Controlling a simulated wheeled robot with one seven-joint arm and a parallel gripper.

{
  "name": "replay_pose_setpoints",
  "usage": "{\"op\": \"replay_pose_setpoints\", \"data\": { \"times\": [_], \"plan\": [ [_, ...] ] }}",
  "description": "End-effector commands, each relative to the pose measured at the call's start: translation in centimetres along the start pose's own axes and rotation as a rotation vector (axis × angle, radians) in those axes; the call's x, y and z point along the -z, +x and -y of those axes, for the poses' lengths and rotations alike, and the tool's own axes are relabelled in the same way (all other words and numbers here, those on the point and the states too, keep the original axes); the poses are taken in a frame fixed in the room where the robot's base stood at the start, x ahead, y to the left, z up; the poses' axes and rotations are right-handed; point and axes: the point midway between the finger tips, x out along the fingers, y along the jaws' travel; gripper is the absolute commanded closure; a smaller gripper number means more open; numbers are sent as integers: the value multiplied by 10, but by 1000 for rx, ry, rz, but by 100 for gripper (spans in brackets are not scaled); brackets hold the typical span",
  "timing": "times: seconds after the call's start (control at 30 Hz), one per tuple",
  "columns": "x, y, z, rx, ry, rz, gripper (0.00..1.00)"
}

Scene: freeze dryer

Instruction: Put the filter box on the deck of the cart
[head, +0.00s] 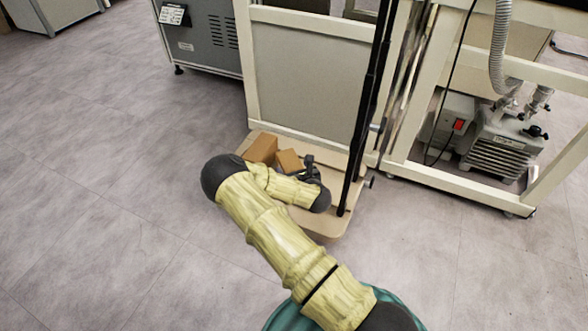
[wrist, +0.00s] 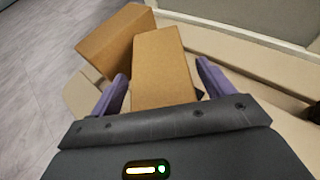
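Two plain brown cardboard boxes are at the cart. One box (wrist: 160,62) lies between my gripper's purple fingers in the wrist view; it also shows in the head view (head: 289,161). The other box (wrist: 115,42) is just beyond it to the left, tilted against or close to it, and shows in the head view (head: 262,148). No label tells which is the filter box. My gripper (wrist: 163,72) is open, with a finger on each side of the nearer box and small gaps visible. The cart's beige deck (head: 325,223) lies below; my arm hides part of it.
The cart's dark upright poles (head: 359,130) rise at the deck's right side. A large cream-framed panel (head: 308,75) stands right behind the deck. A pump (head: 503,142) sits under the frame at right. The floor to the left is clear.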

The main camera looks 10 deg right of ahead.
Motion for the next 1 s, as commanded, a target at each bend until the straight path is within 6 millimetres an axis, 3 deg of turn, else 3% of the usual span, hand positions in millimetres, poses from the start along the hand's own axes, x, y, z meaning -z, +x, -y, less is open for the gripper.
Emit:
{"op": "replay_pose_setpoints", "data": {
  "times": [0.47, 1.0],
  "plan": [
    [-4, -9, 0, 1, 0, -3, 17],
    [-6, -96, 1, 2, -1, -6, 17]
  ]
}}
